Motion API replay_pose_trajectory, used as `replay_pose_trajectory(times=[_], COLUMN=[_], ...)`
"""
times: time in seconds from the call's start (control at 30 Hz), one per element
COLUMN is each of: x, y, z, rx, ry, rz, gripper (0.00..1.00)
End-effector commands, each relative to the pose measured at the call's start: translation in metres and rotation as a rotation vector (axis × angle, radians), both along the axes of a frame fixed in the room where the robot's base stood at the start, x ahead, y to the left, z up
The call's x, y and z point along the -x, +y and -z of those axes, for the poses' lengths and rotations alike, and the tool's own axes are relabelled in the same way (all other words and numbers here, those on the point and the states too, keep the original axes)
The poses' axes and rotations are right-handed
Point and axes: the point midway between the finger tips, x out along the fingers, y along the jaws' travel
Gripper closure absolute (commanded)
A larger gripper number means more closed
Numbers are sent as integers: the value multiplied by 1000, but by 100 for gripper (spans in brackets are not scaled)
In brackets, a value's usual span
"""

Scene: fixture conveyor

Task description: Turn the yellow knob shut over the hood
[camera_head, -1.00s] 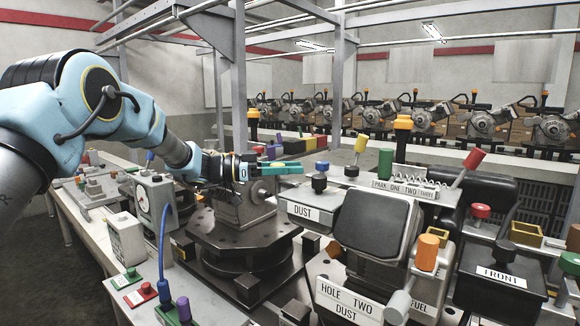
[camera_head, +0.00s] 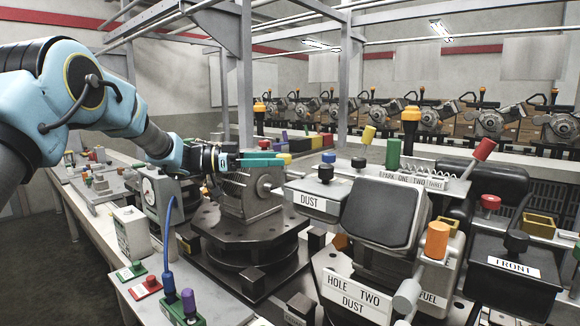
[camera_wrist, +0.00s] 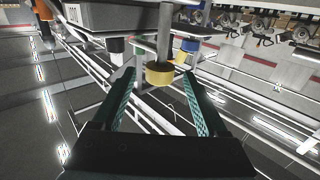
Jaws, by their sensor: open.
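A yellow knob (camera_head: 368,134) on a tilted stem stands behind the dark-topped machine, beside a green cylinder (camera_head: 393,153). My gripper (camera_head: 282,159), with teal fingers, is open and empty, pointing right, left of the yellow knob in the head view. The wrist view appears upside down. There a yellow knob (camera_wrist: 160,74) on a grey stem shows between the open fingers, with no visible contact. I cannot tell whether it is the same knob. A second yellow piece (camera_wrist: 190,45) shows behind it. No part is labelled as the hood.
A machine with a DUST plate (camera_head: 312,201) and a black knob (camera_head: 325,173) stands right of my gripper. A blue knob (camera_head: 328,157) and an orange knob (camera_head: 437,240) also stick up. A grey block (camera_head: 247,190) on a round base sits below my gripper.

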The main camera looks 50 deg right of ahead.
Motion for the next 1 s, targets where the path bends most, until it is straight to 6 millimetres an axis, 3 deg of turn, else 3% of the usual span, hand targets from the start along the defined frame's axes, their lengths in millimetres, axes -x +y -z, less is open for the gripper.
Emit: replay_pose_trajectory(times=[0.1, 0.3, 1.0], x=[-17, -33, -36], y=[15, 29, 32], z=[3, 1, 0], rx=[2, 1, 1], ry=[-2, -1, -1], rz=[-1, 0, 1], gripper=[24, 24, 24])
